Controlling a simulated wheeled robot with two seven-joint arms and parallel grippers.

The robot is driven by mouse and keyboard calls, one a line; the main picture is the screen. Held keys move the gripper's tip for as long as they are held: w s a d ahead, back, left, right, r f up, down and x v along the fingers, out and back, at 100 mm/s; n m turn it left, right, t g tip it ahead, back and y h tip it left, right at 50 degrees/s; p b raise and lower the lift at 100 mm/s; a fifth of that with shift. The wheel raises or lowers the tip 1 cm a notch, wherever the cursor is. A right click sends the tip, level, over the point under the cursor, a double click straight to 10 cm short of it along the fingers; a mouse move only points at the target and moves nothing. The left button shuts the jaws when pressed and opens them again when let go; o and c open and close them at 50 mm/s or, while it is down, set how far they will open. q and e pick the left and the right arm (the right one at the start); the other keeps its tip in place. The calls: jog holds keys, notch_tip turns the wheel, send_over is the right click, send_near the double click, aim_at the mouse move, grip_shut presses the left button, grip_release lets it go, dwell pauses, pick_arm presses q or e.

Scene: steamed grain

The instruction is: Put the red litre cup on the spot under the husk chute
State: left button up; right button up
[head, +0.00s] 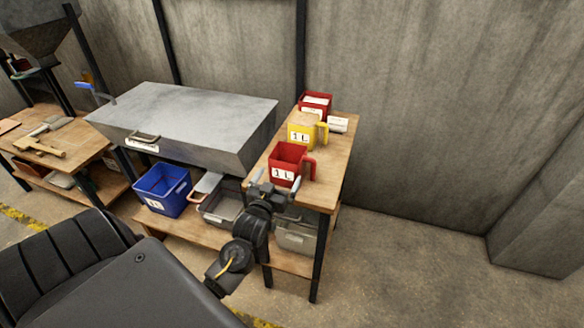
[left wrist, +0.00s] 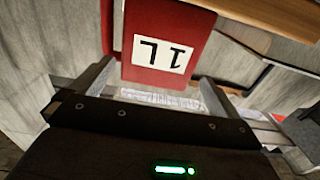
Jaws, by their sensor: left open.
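The red litre cup (head: 286,158), with a white "1 L" label and a handle on its right, stands upright near the front of the narrow wooden table (head: 335,165). My left gripper (head: 275,188) is open just in front of it, low by the table's front edge. In the left wrist view the cup (left wrist: 190,35) fills the space ahead of the open fingers (left wrist: 165,85), and whether they touch it cannot be told. A grey hopper (head: 35,30) stands at the far left; I cannot tell whether the husk chute is there. My right gripper is not in view.
A yellow litre cup (head: 301,132) stands behind the red one, with another red container (head: 315,102) and a small white card (head: 338,124) further back. A large metal box (head: 190,115) lies close on the left. A blue bin (head: 162,190) is below it. Floor on the right is clear.

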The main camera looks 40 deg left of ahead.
aim_at(283, 169)
pick_arm(q)
jog(key=x, duration=0.1)
jog(key=p+x, duration=0.1)
jog(key=x, duration=0.2)
jog(key=shift+r, duration=0.35)
jog(key=shift+w+f, duration=0.1)
jog(key=shift+w, duration=0.25)
jog(key=c, duration=0.8)
jog(key=shift+r, duration=0.2)
